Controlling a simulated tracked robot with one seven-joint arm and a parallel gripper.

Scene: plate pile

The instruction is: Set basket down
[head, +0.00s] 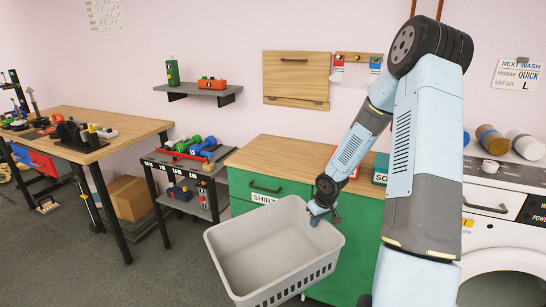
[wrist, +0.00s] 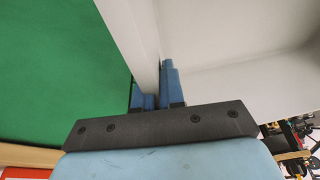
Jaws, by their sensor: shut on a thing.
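The basket (head: 272,250) is a light grey plastic bin with slotted sides, and it looks empty in the head view. It hangs in front of the green cabinet, roughly level. My gripper (head: 322,212) is at its far rim, near the back right. In the wrist view, my gripper's blue fingers (wrist: 156,95) stand on either side of the basket's wall (wrist: 133,30), shut on it. The basket's underside and whatever is directly below it are hidden.
A green cabinet (head: 345,225) with a wooden top (head: 275,155) stands behind the basket. A washing machine (head: 500,215) is on the right. A small dark shelf table (head: 180,180) and a wooden workbench (head: 85,150) stand left. Dark floor (head: 110,270) is clear at front left.

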